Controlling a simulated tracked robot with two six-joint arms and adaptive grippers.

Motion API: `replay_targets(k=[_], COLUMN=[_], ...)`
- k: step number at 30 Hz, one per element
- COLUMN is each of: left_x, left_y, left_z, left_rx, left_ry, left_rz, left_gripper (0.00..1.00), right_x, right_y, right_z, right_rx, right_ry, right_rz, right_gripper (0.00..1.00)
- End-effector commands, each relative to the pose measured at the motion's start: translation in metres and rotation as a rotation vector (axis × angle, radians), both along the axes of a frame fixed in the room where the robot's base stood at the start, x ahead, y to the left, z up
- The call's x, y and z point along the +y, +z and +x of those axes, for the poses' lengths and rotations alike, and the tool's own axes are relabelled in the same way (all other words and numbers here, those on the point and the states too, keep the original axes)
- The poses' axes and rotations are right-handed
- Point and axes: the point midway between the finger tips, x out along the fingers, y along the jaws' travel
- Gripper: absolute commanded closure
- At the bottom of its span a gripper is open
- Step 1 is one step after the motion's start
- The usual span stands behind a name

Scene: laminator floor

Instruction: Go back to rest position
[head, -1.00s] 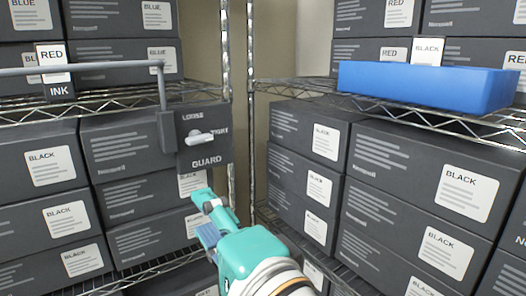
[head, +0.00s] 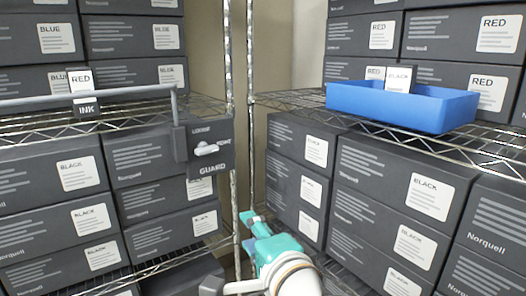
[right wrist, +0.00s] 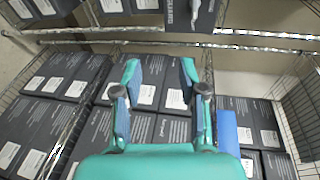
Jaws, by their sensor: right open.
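My right gripper (head: 254,226) is teal with blue pads, low in the middle of the head view, in front of the gap between the two shelf racks. In the right wrist view its two fingers (right wrist: 160,88) stand apart with nothing between them. Boxes show beyond the fingers there. The guard panel (head: 209,150), dark with a light knob (head: 206,150), hangs on the left rack, above and left of my right gripper and apart from it. My left gripper is not in the frames.
A blue bin (head: 403,108) stands on the right rack's shelf with a small box labelled BLACK (head: 398,79) in it. Dark boxes fill both racks.

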Motion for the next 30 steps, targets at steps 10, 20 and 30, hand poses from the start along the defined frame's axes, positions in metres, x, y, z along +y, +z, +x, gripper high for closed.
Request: replay_targets(k=[10, 20, 30], left_x=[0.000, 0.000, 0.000], left_y=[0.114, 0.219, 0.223], left_z=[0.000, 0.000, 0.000], left_rx=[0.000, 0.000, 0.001], left_ry=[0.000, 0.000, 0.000], left_rz=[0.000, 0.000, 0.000], left_gripper=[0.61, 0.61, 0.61], right_x=[-0.100, -0.182, -0.140], right_y=[-0.132, -0.302, -0.332], right_z=[0.062, -0.084, -0.191], right_rx=[0.374, 0.839, 0.696], right_ry=[-0.131, 0.256, 0.870], right_rz=[-0.322, -0.665, -0.820], right_gripper=[0.58, 0.58, 0.58])
